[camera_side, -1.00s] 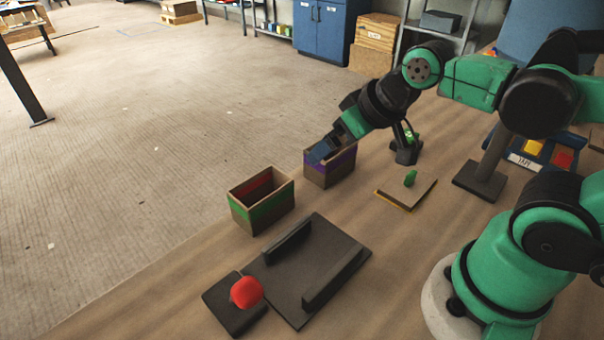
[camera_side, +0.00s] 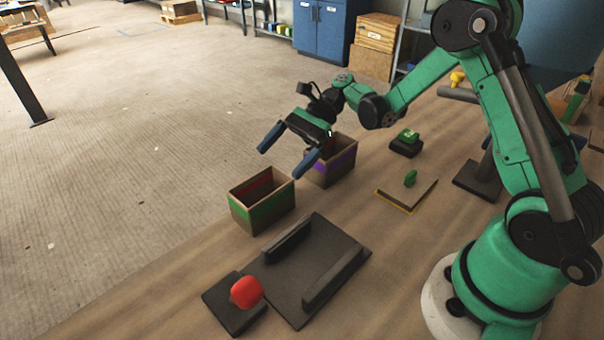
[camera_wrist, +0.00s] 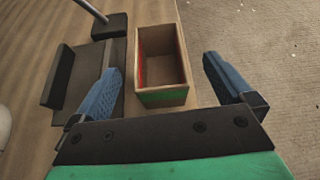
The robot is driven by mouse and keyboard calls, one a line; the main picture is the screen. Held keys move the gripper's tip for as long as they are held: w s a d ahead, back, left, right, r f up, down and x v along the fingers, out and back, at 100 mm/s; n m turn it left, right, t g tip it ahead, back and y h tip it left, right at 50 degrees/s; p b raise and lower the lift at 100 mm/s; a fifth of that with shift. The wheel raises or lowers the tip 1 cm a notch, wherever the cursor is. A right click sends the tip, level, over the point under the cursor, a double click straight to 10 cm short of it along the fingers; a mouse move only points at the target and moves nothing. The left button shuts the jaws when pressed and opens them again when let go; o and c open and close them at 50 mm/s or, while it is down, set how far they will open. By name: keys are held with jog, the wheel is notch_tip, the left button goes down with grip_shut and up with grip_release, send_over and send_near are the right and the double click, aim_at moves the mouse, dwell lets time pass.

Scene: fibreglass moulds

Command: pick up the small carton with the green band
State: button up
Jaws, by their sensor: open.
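The small carton with the green band (camera_side: 269,209) stands upright and open-topped on the bench near its far edge. Red shows on an inner wall. In the wrist view the carton (camera_wrist: 163,97) lies between and beyond the fingers, its green band on the near side, and its inside looks empty. My gripper (camera_side: 281,163) is open and empty, with blue fingers spread wide. It hangs above the carton, apart from it. In the wrist view my gripper (camera_wrist: 162,68) has one finger on each side of the carton.
A carton with a purple band (camera_side: 341,163) stands close behind, partly hidden by my gripper. A dark plate with two raised rails (camera_side: 333,253) lies in front. A red knob on a dark base (camera_side: 246,292) and a small board with a green piece (camera_side: 398,198) are nearby.

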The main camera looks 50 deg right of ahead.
aim_at(265, 180)
jog(key=shift+d+f+m+y, duration=0.15)
jog(key=shift+f+m+y, duration=0.15)
jog(key=shift+f, duration=0.1)
jog(key=shift+x, duration=2.8)
jog(key=shift+s, duration=0.1)
jog(key=c, duration=1.1)
